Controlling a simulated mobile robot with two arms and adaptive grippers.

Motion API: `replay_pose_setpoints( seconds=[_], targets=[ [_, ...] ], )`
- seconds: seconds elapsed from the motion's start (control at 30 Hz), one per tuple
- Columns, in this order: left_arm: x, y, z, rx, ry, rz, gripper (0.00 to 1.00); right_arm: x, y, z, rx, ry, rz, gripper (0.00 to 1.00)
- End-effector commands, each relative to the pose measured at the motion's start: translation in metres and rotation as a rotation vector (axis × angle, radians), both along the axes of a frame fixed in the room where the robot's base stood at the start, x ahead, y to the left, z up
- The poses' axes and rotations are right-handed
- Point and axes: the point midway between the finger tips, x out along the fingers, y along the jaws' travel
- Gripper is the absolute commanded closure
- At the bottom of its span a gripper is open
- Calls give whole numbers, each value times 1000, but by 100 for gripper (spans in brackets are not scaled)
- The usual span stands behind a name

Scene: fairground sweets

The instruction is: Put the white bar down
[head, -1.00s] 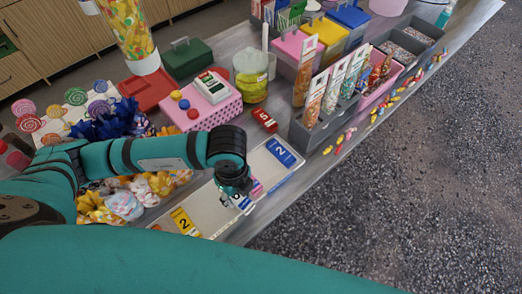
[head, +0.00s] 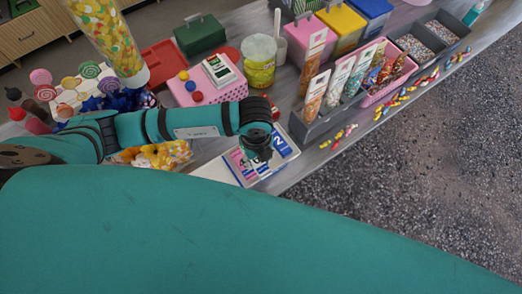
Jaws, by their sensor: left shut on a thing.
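My left gripper (head: 258,155) points down over a white tray (head: 290,152) near the table's front edge. It is shut, and the thing between its fingers is mostly hidden by the gripper. A white piece with pink and purple labels (head: 240,166) shows just left of and below the fingers; I take it for the white bar. I cannot tell whether it touches the surface beneath. A blue label with a 2 (head: 279,146) shows on the tray to the right of the gripper. My right gripper is not in view.
A pink dotted box (head: 215,94) and a yellow-green tub (head: 260,70) stand behind the gripper. A grey rack of sweet tubes (head: 323,122) is to the right. Yellow sweets (head: 160,155) lie left, under my arm. Loose sweets (head: 340,136) line the front edge.

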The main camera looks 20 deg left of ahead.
Motion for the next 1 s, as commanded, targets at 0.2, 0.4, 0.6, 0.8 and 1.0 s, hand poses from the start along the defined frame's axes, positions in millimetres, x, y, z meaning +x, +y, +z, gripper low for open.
replay_pose_setpoints(
  seconds=[0.2,0.4,0.6,0.8,1.0],
  targets=[
    [40,3,-6,-1,-1,1,99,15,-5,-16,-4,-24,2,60],
    [46,3,-13,-1,2,-1,99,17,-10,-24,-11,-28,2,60],
    [46,4,-41,0,2,-1,99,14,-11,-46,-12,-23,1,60],
    [46,3,-39,0,1,0,99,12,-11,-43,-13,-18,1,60],
    [46,3,-43,0,1,0,64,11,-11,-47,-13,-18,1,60]
  ],
)
